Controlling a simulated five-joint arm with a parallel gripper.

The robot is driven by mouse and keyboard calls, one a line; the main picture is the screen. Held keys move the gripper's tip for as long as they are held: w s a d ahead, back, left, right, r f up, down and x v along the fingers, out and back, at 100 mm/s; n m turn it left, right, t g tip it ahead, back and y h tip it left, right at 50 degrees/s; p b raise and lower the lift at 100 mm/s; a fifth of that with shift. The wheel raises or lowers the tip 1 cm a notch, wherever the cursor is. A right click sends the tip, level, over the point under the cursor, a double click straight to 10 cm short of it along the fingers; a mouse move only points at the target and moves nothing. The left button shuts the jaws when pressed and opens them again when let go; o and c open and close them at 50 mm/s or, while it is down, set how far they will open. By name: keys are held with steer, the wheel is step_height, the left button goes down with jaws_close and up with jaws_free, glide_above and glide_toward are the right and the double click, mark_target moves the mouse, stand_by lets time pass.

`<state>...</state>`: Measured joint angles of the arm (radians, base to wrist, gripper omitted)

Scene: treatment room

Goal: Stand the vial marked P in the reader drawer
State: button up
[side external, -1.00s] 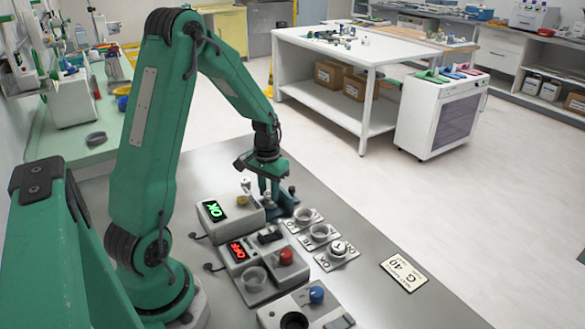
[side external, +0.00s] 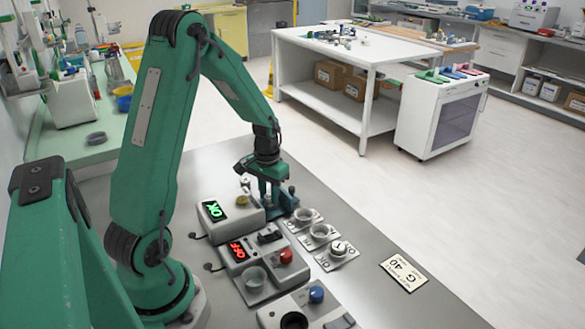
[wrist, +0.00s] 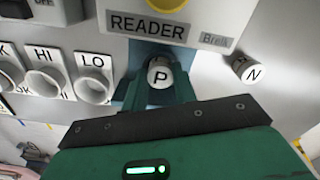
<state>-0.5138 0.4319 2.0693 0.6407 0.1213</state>
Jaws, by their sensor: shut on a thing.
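The vial marked P (wrist: 160,76) shows its white cap in the wrist view. My gripper (wrist: 158,92) is shut on it, with green fingers on both sides. The vial is over the blue reader drawer (wrist: 148,48), which sticks out from the reader (wrist: 185,25). I cannot tell whether its base touches the drawer floor. In the side view my gripper (side external: 273,190) is low at the blue drawer (side external: 284,208), and the vial is hidden by the fingers. The reader (side external: 228,218) shows a green OK display.
A vial marked N (wrist: 247,69) stands right of the drawer in the wrist view. Ring holders marked LO (wrist: 93,85) and HI (wrist: 48,78) are close on the left. A unit with a red OFF display (side external: 262,265) is in front of the reader. The table's right side is mostly clear.

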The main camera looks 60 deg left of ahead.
mark_target(269, 196)
steer(key=o, duration=0.7)
steer(key=shift+r, duration=0.15)
step_height(269, 196, up, 11)
steer(key=shift+f, duration=0.2)
stand_by(1.1)
stand_by(0.4)
